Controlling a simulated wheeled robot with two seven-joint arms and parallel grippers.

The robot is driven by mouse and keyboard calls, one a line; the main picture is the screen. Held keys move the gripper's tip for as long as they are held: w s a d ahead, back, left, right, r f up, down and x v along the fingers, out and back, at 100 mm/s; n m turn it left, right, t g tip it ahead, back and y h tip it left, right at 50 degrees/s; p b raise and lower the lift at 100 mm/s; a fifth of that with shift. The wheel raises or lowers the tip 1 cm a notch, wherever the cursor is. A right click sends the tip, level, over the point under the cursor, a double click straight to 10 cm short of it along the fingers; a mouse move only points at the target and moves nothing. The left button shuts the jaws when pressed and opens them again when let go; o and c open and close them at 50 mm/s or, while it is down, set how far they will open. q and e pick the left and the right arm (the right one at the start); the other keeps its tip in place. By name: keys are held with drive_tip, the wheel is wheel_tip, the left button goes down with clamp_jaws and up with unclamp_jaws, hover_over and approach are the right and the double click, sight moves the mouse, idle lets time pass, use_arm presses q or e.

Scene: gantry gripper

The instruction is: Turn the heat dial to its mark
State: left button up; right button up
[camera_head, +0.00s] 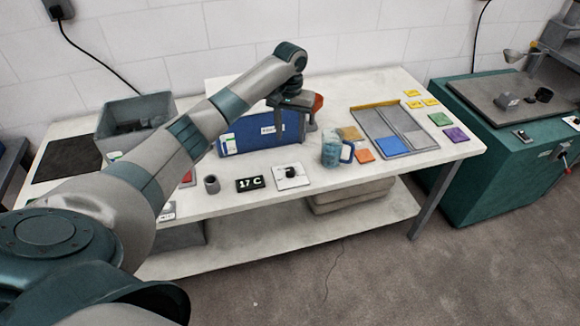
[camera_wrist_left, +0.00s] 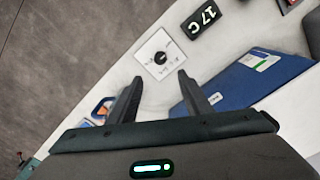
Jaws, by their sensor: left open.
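The heat dial is a black knob (camera_head: 290,174) on a white square plate (camera_head: 302,182) near the table's front edge. The knob also shows in the left wrist view (camera_wrist_left: 160,58), on its plate (camera_wrist_left: 147,50). Small markings surround it, but I cannot read its mark or setting. A black display (camera_head: 250,184) beside the plate reads 17 C; it also shows in the left wrist view (camera_wrist_left: 202,19). My left gripper (camera_wrist_left: 160,77) is open and empty, its fingers apart with the dial beyond their tips. In the head view it hangs behind the dial, above the tabletop.
A blue box (camera_head: 240,138) stands behind the dial. A blue mug (camera_head: 333,152) stands right of the plate, and a small grey cup (camera_head: 211,184) left of the display. A grey tray (camera_head: 372,122) lies farther right. The table's front edge is close to the dial.

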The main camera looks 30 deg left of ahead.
sight(290, 170)
use_arm(q)
wheel_tip(290, 170, down, 14)
drive_tip(key=p, duration=0.3)
drive_tip(key=shift+f, duration=0.7)
drive_tip(key=c, duration=1.1)
